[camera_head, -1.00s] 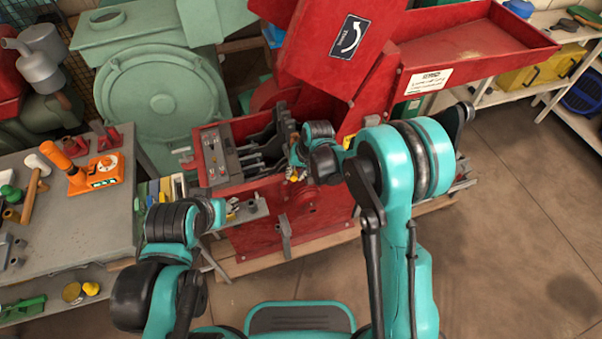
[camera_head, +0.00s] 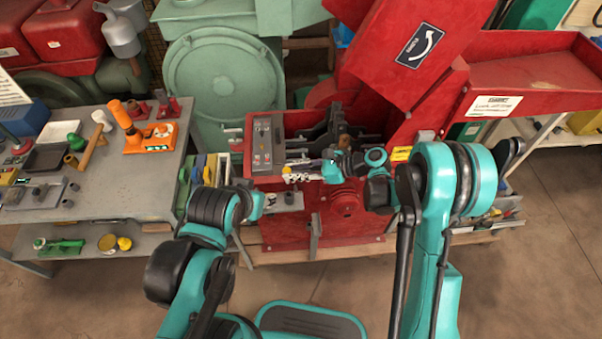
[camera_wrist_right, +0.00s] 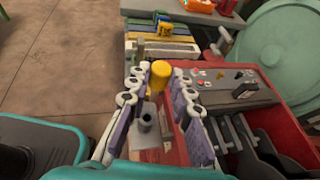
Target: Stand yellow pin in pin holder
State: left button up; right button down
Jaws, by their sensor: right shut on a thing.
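My right gripper (camera_wrist_right: 155,85) is shut on the yellow pin (camera_wrist_right: 160,72), whose yellow head shows between the fingertips in the right wrist view. In the head view this gripper (camera_head: 297,172) is small, in front of the red machine's control panel. A grey upright cylinder (camera_wrist_right: 147,117), which looks like the pin holder, shows between the fingers, apart from the pin's head. In the head view it seems to stand on the small shelf (camera_head: 289,198) below the gripper. The pin's lower end is hard to make out.
The red hammer mill (camera_head: 345,215) with its control panel (camera_head: 263,145) stands directly beside the gripper. A grey workbench (camera_head: 125,185) with tools is on the left. Coloured bars (camera_wrist_right: 165,47) stand between bench and mill. The floor at right is clear.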

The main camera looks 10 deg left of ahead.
dwell(0.3)
jog(key=shift+f+b, duration=1.75)
jog(key=shift+f, duration=1.15)
jog(key=shift+f, duration=2.75)
jog(key=c, duration=1.3)
grip_release()
jog(key=shift+d, duration=0.1)
jog(key=v, duration=1.2)
